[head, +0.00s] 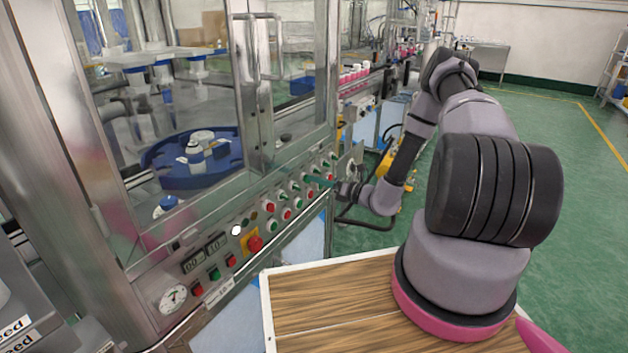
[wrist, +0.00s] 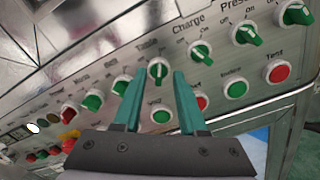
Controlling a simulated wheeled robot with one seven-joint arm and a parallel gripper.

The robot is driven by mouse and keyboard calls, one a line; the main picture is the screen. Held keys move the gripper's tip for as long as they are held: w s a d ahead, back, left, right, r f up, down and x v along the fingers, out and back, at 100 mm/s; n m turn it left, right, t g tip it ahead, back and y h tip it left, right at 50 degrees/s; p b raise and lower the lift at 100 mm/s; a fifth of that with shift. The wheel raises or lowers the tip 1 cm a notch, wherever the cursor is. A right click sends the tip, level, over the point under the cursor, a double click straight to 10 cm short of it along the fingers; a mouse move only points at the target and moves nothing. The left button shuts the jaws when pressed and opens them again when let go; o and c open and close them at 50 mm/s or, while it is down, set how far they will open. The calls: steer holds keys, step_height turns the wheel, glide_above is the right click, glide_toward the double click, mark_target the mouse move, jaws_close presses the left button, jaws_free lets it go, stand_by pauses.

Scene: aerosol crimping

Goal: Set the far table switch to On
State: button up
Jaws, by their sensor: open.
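The Table switch (wrist: 158,72) is a round green selector knob with a pale handle ridge, under the "Table" label on the sloping steel panel in the wrist view. Its handle looks close to upright in the picture; I cannot tell its setting for sure. My gripper (wrist: 159,78) has two green fingers, open, with one tip on each side of this knob. I cannot tell whether the tips touch it. In the head view my gripper (head: 309,179) is at the far part of the panel and hides the knob there.
Neighbouring knobs are the Charge switch (wrist: 200,53) and Pressure switch (wrist: 247,33) on the right, and another green knob (wrist: 122,86) on the left. Green and red push buttons (wrist: 162,116) sit just below. The glazed machine frame (head: 262,100) rises behind the panel.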

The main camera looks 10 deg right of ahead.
steer(key=v, duration=0.8)
steer(key=shift+s+d, duration=0.2)
steer(key=shift+s, duration=0.05)
steer(key=shift+r, duration=0.1)
steer(key=s+a+r+n+g, duration=0.2)
steer(key=r+n+g, duration=0.2)
steer(key=r+n, duration=0.3)
steer(key=s+a+r+n+g, duration=0.3)
steer(key=r+n+g, duration=0.1)
steer(key=r, duration=0.4)
steer(key=s+a+r+n+g, duration=0.2)
steer(key=r+n+g, duration=0.2)
steer(key=r+n, duration=0.3)
steer(key=s+d+r+n+t+h, duration=0.2)
steer(key=s+r+n+h, duration=0.3)
steer(key=s+r, duration=0.4)
steer(key=s+d+r+n+t+h, duration=0.2)
steer(key=s+r+n+t+h, duration=0.2)
steer(key=s+r, duration=0.5)
step_height(320, 180, up, 5)
steer(key=shift+d+f+n+h, duration=0.1)
steer(key=shift+d+n+h, duration=0.1)
steer(key=shift+n+h, duration=0.8)
steer(key=shift+s, duration=0.1)
steer(key=shift+c, duration=0.3)
